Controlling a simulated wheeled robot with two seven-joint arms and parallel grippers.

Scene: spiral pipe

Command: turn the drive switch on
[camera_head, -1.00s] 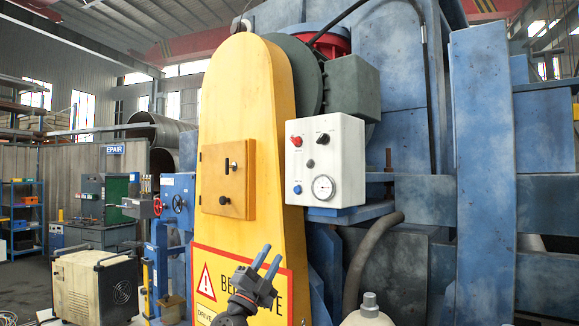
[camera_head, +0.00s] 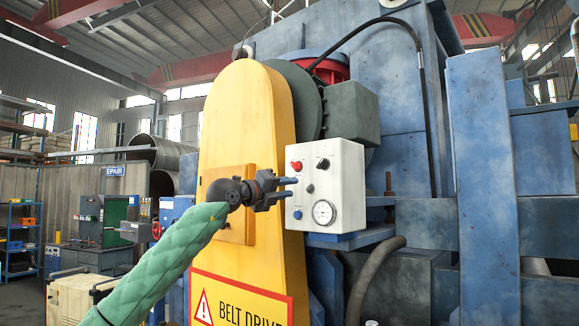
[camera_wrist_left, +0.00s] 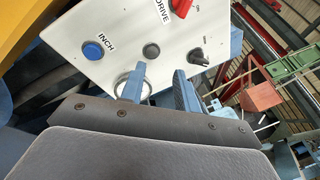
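A white control box (camera_head: 332,180) is mounted beside the yellow belt guard. The red drive switch (camera_head: 296,165) is at its upper left. In the left wrist view, the red switch (camera_wrist_left: 181,6) is at the top edge, partly cut off, near the "DRIVE" and "ON" labels. My left gripper (camera_head: 294,187) is in front of the box's left edge, below the red switch. In the left wrist view, its two blue fingers (camera_wrist_left: 158,88) are apart with nothing between them, pointing at the panel. I cannot tell whether they touch it. My right gripper is not in view.
The panel also has a black knob (camera_wrist_left: 199,57), a blue "INCH" button (camera_wrist_left: 93,50), a dark round button (camera_wrist_left: 151,51) and a gauge (camera_head: 323,212). The yellow belt guard (camera_head: 245,110) stands behind my arm. A dark hose (camera_head: 368,275) hangs below the box.

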